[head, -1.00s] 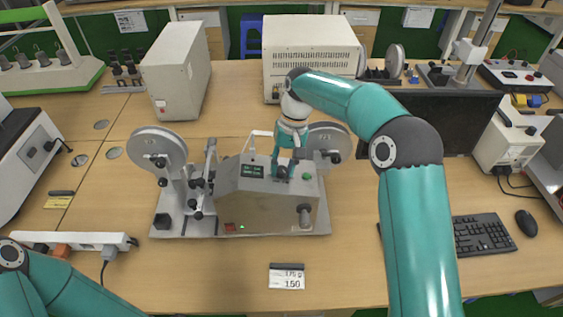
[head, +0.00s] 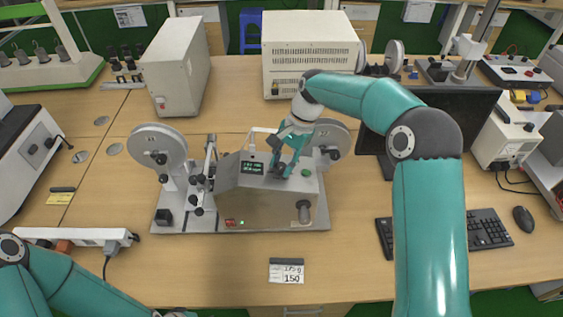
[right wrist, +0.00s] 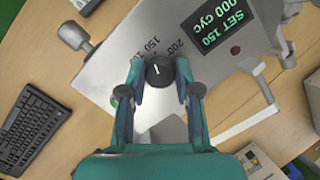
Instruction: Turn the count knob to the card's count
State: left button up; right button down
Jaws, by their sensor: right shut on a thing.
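The count knob (right wrist: 159,71) is black with a white pointer line, on the tester's sloped top. Its line points roughly toward the printed 150, and a 200 mark is beside that. My right gripper (right wrist: 160,78) is shut on the knob, a finger on each side; in the head view my right gripper (head: 281,168) hides most of the knob. The tester's display (right wrist: 223,25) reads SET 150 and 000 cyc. The card (head: 287,273) lies flat in front of the tester (head: 265,205) and shows 150 on its lower line.
A reel (head: 160,148) stands at the tester's left and another reel (head: 329,137) behind its right side. A keyboard (head: 485,230) and mouse (head: 523,219) lie to the right. A power strip (head: 75,235) lies at left. The table around the card is clear.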

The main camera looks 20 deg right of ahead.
jog(key=shift+w+r+m, duration=0.15)
jog(key=shift+m, duration=0.25)
jog(key=c, duration=0.8)
grip_release()
jog(key=v, duration=1.1)
jog(key=shift+d+r, duration=0.15)
jog(key=shift+r, duration=0.2)
